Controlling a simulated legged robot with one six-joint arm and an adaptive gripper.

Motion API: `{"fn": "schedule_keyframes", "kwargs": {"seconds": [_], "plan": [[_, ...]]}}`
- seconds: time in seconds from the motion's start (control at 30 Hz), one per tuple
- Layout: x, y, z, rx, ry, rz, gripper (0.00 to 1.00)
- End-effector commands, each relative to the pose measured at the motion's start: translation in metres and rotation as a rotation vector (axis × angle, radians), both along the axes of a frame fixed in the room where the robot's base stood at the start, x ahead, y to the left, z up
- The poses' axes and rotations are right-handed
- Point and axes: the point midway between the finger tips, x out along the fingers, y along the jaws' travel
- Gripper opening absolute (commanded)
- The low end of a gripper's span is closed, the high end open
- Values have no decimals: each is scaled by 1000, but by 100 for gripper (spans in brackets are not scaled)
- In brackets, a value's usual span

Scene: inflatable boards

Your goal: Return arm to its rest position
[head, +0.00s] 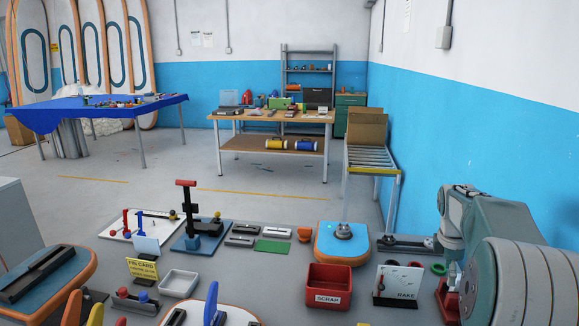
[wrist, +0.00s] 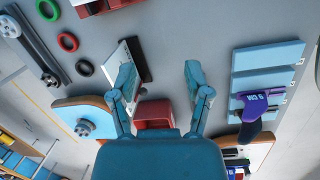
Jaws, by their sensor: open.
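My arm (head: 470,235) shows at the right edge of the head view, with its large grey-green links close to the camera. My gripper is not clearly seen in the head view. In the wrist view my gripper (wrist: 160,80) has its two teal fingers spread apart, with nothing between them. It hangs above the grey bench top (wrist: 195,40). The red scrap bin (wrist: 152,115) lies beyond the fingers, partly hidden by the gripper body.
In the head view the red scrap bin (head: 329,287), the white "RAKE" card (head: 398,284) and a blue-topped board piece (head: 342,242) stand near my arm. A purple tool (wrist: 252,108) lies on light-blue panels in the wrist view. A roller conveyor (head: 370,158) stands behind the bench.

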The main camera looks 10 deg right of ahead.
Motion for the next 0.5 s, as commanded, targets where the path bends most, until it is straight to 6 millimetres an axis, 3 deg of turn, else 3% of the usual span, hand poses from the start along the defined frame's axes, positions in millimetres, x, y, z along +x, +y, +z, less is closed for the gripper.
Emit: {"fn": "schedule_keyframes", "kwargs": {"seconds": [0.03, 0.2, 0.5], "plan": [[-4, 22, 14, -3, -33, -35, 63], [-25, 85, 46, 11, -143, -192, 63], [-84, 184, 76, 94, -326, -467, 63]]}}
